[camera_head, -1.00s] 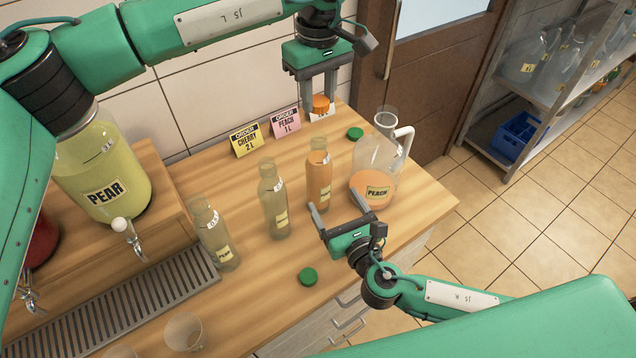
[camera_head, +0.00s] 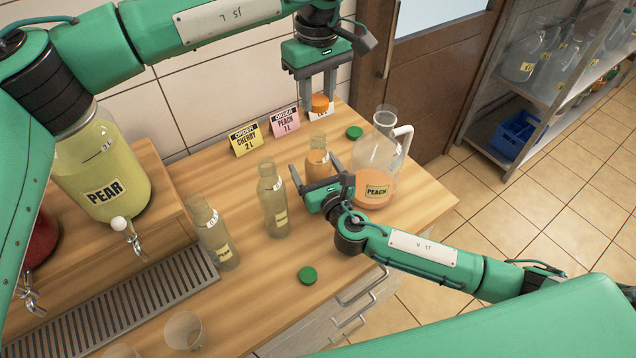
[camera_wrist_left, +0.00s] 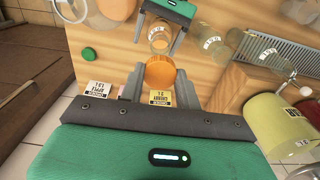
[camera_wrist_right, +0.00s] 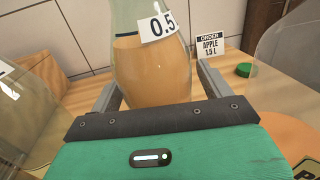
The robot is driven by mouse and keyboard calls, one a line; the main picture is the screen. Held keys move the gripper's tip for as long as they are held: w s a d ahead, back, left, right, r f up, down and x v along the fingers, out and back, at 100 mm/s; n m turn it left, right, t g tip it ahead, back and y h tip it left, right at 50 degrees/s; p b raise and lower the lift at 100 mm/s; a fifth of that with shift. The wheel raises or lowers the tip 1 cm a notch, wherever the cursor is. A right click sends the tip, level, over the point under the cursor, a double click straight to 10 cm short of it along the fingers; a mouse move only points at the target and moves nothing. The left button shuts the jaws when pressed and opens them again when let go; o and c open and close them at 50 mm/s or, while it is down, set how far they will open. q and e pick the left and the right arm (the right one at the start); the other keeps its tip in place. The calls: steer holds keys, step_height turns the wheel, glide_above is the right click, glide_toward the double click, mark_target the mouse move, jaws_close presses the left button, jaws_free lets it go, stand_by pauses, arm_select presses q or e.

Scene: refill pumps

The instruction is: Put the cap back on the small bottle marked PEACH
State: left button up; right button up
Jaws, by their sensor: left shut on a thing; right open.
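My left gripper (camera_head: 317,92) is shut on the orange cap (camera_head: 320,103) and holds it above the back of the counter; the cap also shows between the fingers in the left wrist view (camera_wrist_left: 160,74). The small bottle with orange liquid (camera_head: 317,163) stands upright and uncapped on the counter, below and in front of the cap. Its name label is hidden; a 0.5 tag shows in the right wrist view (camera_wrist_right: 148,66). My right gripper (camera_head: 320,178) is open, its fingers on either side of this bottle. I cannot tell whether they touch it.
A jug marked PEACH (camera_head: 375,170) stands just right of the bottle. Two empty small bottles (camera_head: 272,200) (camera_head: 212,235) stand to the left. Green caps (camera_head: 354,132) (camera_head: 308,276) lie on the counter. Order cards (camera_head: 285,120) stand along the wall.

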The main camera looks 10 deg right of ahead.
steer(key=c, duration=1.5)
arm_select(q)
steer(key=shift+f, duration=2.5)
steer(key=shift+f, duration=0.1)
steer(key=shift+f, duration=0.8)
steer(key=shift+f, duration=0.55)
